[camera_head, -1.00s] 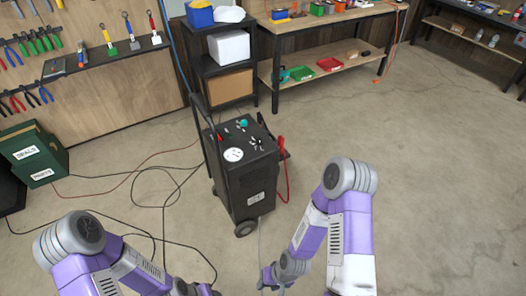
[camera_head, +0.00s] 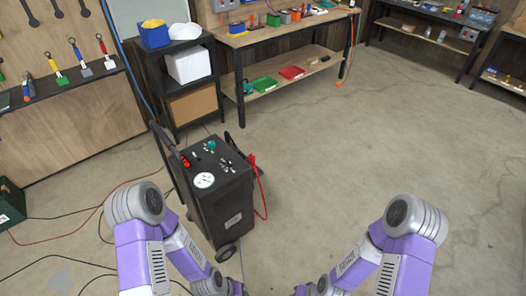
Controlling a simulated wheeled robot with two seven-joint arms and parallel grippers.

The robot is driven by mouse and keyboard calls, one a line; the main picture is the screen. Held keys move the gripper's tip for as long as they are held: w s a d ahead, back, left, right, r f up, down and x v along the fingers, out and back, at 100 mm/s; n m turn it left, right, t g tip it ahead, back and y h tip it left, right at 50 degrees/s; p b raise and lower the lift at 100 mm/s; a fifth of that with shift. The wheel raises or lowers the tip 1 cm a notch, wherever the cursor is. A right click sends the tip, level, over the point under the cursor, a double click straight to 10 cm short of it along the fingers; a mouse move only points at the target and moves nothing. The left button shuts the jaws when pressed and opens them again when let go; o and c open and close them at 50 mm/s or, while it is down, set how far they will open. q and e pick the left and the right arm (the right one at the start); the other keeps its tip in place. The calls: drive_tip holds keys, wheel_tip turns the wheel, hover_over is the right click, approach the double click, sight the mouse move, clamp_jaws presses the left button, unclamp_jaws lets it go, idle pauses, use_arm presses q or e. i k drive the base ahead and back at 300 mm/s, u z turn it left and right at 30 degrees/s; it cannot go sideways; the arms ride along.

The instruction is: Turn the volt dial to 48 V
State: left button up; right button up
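A black wheeled charger cart (camera_head: 218,202) stands upright on the floor, left of the middle. Its sloped top panel carries a white round gauge (camera_head: 204,180), a teal knob (camera_head: 211,145), several small dark and silver controls (camera_head: 228,167) and a red item at the left edge. The panel markings are too small to read, so I cannot tell which control is the volt dial or its setting. My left gripper (camera_head: 238,289) and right gripper (camera_head: 302,290) are low at the bottom edge, in front of the cart and apart from it. Their fingers are too small and cut off to judge.
Black and red cables (camera_head: 75,235) lie on the floor at left. A red cable (camera_head: 260,190) hangs on the cart's right side. A dark shelf unit (camera_head: 178,80) and a workbench (camera_head: 290,32) stand behind. The floor at right is clear.

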sight(229, 163)
drive_tip(key=z, duration=0.2)
drive_tip(key=i, duration=0.65)
drive_tip(key=u, duration=0.8)
drive_tip(key=i, duration=0.8)
drive_tip(key=u, duration=0.1)
